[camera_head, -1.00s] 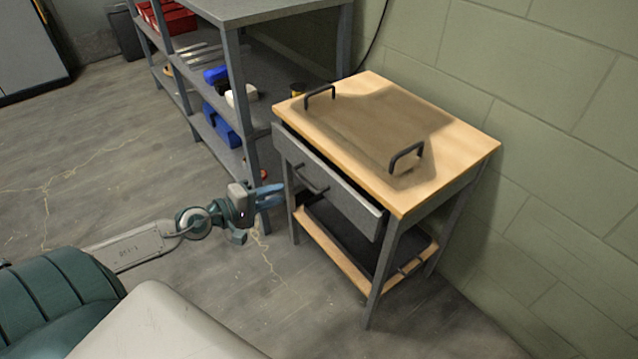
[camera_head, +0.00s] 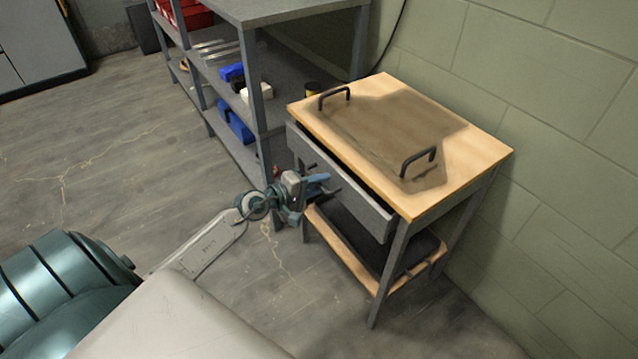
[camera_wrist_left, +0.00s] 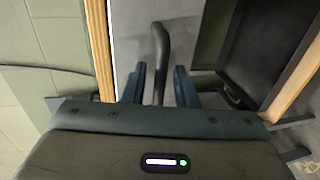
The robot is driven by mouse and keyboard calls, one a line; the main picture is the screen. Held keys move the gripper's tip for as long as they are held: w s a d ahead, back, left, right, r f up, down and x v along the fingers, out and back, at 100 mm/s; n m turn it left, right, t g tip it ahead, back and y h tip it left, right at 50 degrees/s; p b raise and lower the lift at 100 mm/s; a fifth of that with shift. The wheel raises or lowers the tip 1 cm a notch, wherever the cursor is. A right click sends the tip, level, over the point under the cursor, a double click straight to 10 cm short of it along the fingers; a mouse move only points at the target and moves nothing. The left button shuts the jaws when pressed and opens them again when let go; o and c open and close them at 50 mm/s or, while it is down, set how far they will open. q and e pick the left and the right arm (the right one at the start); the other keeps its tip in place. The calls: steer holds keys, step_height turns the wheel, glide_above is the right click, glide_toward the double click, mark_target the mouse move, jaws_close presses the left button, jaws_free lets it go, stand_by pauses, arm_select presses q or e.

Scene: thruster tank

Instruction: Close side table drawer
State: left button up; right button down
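The side table (camera_head: 470,160) has a light wood top. Its grey drawer (camera_head: 362,203) is partly open, with the front standing out from beneath the top and a dark gap above it. My left gripper (camera_head: 322,183) is at the drawer front, at the dark drawer handle. In the left wrist view the handle (camera_wrist_left: 161,42) runs between the two blue fingers of my left gripper (camera_wrist_left: 160,70). The fingers are apart, with visible gaps beside the handle. In the head view the gripper hides part of the handle. My right gripper is not in view.
A grey shelf (camera_head: 250,12) with red and blue items stands left of and behind the table. A tray with black handles (camera_head: 420,158) lies on the tabletop. A dark tray (camera_head: 365,235) sits on the lower shelf. A block wall (camera_head: 560,70) is behind. Floor at left is clear.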

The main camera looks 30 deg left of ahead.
arm_select(q)
steer(key=shift+w, duration=0.1)
jaws_close()
steer(key=x, duration=0.2)
steer(key=b+x, duration=0.1)
steer(key=shift+w+d+r, duration=0.25)
steer(key=shift+w, duration=0.2)
steer(key=shift+r, duration=0.15)
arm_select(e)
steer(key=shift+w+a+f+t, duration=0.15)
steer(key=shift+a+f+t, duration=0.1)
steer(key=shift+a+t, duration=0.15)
arm_select(q)
jaws_free()
steer(key=shift+w, duration=0.1)
